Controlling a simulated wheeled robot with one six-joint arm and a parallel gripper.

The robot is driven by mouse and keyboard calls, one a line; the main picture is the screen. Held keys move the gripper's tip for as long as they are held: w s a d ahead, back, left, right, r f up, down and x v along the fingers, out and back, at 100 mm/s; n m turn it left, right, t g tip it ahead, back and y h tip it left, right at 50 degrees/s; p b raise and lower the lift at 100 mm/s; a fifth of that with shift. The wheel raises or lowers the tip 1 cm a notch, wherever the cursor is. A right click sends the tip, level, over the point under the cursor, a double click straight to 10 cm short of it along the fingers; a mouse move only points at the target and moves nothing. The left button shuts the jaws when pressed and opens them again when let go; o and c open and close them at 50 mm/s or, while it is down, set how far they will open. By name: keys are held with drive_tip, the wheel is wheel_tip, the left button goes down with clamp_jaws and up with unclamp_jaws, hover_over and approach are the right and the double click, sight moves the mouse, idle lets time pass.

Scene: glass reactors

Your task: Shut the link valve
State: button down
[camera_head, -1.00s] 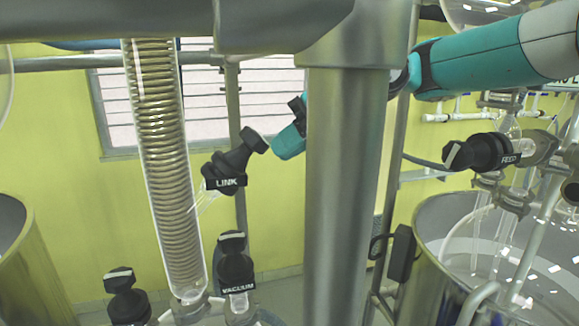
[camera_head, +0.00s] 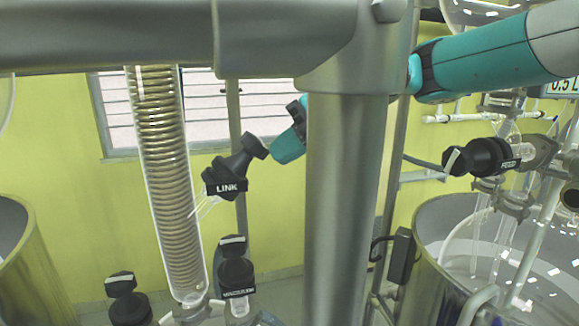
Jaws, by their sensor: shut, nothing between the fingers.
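The link valve (camera_head: 226,180) has a black body with a white LINK label and sits on a glass branch right of the coiled condenser. Its dark knob (camera_head: 254,147) points up and to the right. The teal end of my gripper (camera_head: 287,147) shows just right of the knob, very close to it; I cannot tell whether they touch. The gripper is shut and empty. The grey column hides the wrist behind it, and the fingers cannot be made out clearly.
A thick grey column (camera_head: 345,200) stands in front, with a grey crossbar (camera_head: 110,35) at the top. The glass coil condenser (camera_head: 170,190) is at left. The vacuum valve (camera_head: 236,270) is below the link valve. The feed valve (camera_head: 485,158) and a steel vessel (camera_head: 432,262) are at right.

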drive_tip(key=shift+s+a+r+p, duration=0.6)
drive_tip(key=shift+s+a+p, duration=0.1)
drive_tip(key=shift+s+p, duration=0.15)
drive_tip(key=shift+s+r, duration=0.1)
drive_tip(key=shift+s+a, duration=0.1)
drive_tip(key=p+v, duration=0.1)
drive_tip(key=v, duration=0.1)
drive_tip(key=p+v, duration=0.1)
drive_tip(key=w+p+v, duration=0.1)
drive_tip(key=p+v, duration=0.1)
drive_tip(key=shift+r, duration=0.55)
drive_tip(key=shift+f, duration=0.1)
